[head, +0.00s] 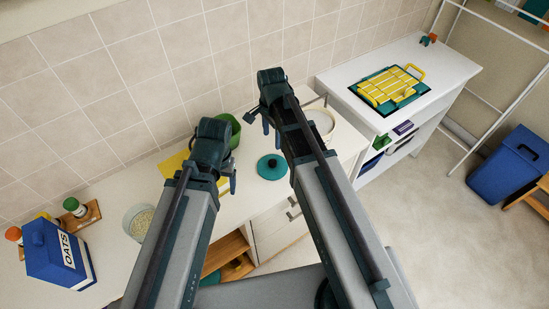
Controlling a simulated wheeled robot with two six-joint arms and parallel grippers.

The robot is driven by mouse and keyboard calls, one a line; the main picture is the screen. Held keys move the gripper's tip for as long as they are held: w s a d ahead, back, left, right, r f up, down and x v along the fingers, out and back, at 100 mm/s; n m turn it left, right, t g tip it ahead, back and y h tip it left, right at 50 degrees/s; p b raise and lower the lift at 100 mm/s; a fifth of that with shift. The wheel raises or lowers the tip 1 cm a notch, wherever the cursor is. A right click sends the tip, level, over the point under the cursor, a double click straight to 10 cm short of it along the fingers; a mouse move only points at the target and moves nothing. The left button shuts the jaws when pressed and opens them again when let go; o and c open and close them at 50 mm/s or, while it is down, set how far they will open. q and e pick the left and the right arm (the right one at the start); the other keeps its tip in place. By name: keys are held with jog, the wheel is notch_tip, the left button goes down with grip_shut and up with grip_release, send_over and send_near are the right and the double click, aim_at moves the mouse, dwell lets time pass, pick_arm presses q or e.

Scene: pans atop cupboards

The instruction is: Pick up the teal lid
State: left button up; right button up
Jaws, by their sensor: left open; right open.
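The teal lid (272,168) lies on the white counter in the head view, round with a small knob on top. It shows in the gap between my two arms, and its right edge is close to my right arm in the picture. My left gripper (210,172) is open and empty, to the left of the lid. My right gripper (263,116) is open and empty, further up the picture than the lid. Neither gripper touches the lid.
A green pot (236,131) stands behind my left gripper, and a cream pot (322,121) right of my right arm. A yellow item (174,161), a bowl of oats (130,217) and a blue oats box (48,262) are further left. A tiled wall (110,75) bounds the counter.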

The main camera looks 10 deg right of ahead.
pick_arm(q)
notch_tip(320, 180, down, 8)
jog(key=b, duration=0.8)
jog(key=shift+w+f, duration=0.15)
jog(key=shift+f, duration=0.1)
pick_arm(e)
send_over(273, 162)
jog(key=f, duration=0.8)
jog(key=shift+w+f, duration=0.2)
jog(key=shift+f, duration=0.1)
pick_arm(q)
jog(key=shift+f+b, duration=0.1)
jog(key=shift+b, duration=0.2)
notch_tip(273, 162, down, 5)
jog(key=b, duration=0.5)
jog(key=shift+f, duration=0.1)
pick_arm(e)
notch_tip(273, 162, down, 5)
jog(key=shift+s+f, duration=0.1)
jog(key=shift+f, duration=0.05)
grip_shut()
